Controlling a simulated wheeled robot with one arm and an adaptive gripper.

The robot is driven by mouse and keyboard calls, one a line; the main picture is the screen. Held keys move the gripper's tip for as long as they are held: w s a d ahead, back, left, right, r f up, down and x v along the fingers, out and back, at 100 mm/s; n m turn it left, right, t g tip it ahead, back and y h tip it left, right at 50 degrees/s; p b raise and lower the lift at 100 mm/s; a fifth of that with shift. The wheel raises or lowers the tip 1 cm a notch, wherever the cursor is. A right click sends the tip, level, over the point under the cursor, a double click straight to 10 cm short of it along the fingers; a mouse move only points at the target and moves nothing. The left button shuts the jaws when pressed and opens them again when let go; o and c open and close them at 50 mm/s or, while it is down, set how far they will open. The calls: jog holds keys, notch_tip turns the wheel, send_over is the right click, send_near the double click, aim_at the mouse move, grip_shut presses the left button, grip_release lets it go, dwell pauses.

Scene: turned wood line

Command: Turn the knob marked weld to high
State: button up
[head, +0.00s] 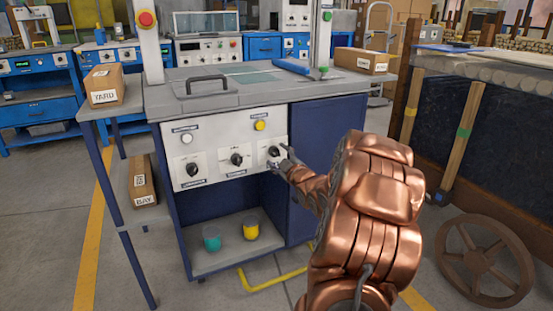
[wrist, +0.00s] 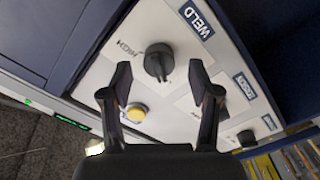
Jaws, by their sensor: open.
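The weld knob (wrist: 158,62) is a black rotary knob on a pale panel, with the WELD label (wrist: 197,20) beside it and a HIGH mark to its left in the wrist view. Its grip bar points down the wrist picture, not at the HIGH mark. In the head view it is the rightmost panel knob (head: 274,151), partly covered by my gripper (head: 284,162). My gripper (wrist: 160,78) is open, with one fingertip on each side of the knob's lower end in the wrist view. Contact with the knob cannot be told.
Two more black knobs (head: 237,160) (head: 192,169) sit left on the panel. A yellow button (head: 260,125) and a white button (head: 187,139) are above. The yellow button (wrist: 137,112) lies close to my left finger. A side table (head: 85,105) with boxes stands left.

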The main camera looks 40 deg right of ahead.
jog(key=shift+x, duration=0.95)
jog(key=c, duration=1.1)
jog(key=shift+c, duration=0.2)
